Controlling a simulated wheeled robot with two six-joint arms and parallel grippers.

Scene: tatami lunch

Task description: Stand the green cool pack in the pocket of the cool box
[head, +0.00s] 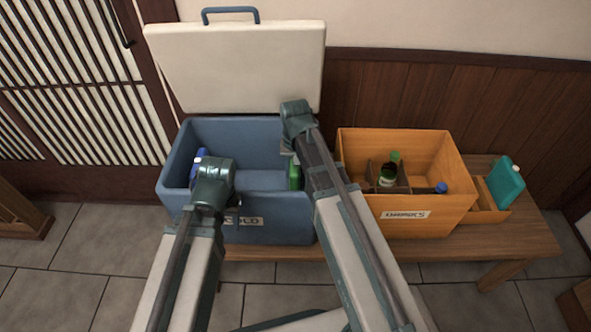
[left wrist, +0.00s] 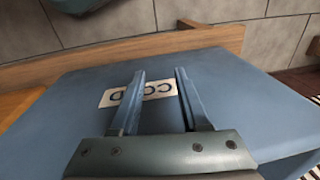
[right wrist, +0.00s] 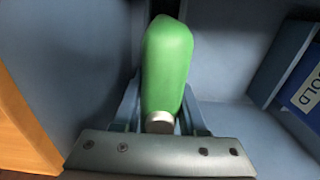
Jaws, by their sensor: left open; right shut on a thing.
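The green cool pack (head: 295,176) is inside the blue cool box (head: 262,232), near its right wall. My right gripper (head: 292,152) is shut on the pack from above. In the right wrist view the pack (right wrist: 167,62) shows between the fingers, its grey cap toward the gripper. I cannot tell whether it touches the bottom or stands in the pocket. My left gripper (left wrist: 158,78) is open and empty above the front of the cool box, its COLD label (left wrist: 158,90) showing between the fingers. In the head view my left wrist hides its fingertips.
The cool box lid (head: 235,65) stands open at the back. The orange crate (head: 420,215) with bottles stands close to the right. A teal container (head: 506,183) stands in a side tray. The bench (head: 530,237) supports these.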

